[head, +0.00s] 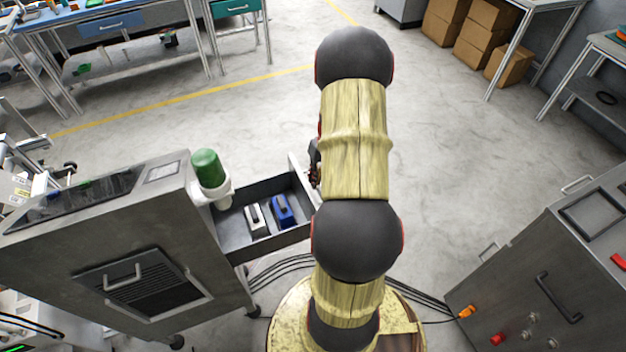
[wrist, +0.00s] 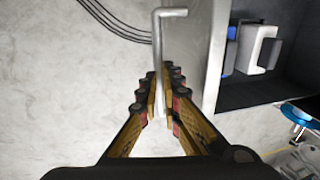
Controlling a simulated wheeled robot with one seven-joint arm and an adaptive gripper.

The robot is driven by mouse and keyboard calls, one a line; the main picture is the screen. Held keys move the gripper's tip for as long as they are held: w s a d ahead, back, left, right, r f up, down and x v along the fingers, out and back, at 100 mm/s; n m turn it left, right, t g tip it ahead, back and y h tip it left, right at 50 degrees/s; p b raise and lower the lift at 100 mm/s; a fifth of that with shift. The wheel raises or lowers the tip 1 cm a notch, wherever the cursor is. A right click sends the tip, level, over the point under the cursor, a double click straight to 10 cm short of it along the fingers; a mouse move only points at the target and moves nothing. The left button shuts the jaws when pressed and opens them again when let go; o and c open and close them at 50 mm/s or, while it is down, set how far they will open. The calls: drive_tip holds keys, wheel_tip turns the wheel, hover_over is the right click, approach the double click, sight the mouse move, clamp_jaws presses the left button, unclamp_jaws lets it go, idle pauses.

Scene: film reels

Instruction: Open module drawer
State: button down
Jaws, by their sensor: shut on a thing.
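The module drawer (head: 234,228) stands pulled out from the right side of the grey metal cabinet (head: 150,240). Inside lie a blue module (head: 283,210) and a white-grey module (head: 255,218). My gripper (wrist: 160,95) is shut on the drawer's bar handle (wrist: 158,40), which stands out from the drawer front (wrist: 192,45). In the head view my arm hides most of the gripper and part of the drawer front.
A green-topped bottle (head: 208,168) sits in a holder on the cabinet's side by the drawer. Another grey cabinet (head: 560,270) stands at right. Cables (head: 280,268) run across the floor below the drawer. Open floor (head: 230,120) lies beyond the drawer.

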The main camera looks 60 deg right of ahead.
drive_tip(key=shift+s+a+f, duration=0.1)
drive_tip(key=shift+a+f, duration=0.05)
drive_tip(key=shift+f, duration=0.05)
drive_tip(key=c, duration=1.9)
unclamp_jaws()
drive_tip(key=shift+r, duration=0.1)
drive_tip(key=r, duration=0.4)
drive_tip(key=d+r, duration=0.1)
drive_tip(key=r, duration=0.3)
drive_tip(key=s+d+r, duration=0.1)
drive_tip(key=r, duration=0.2)
drive_tip(key=shift+d+r, duration=0.1)
drive_tip(key=shift+r, duration=0.3)
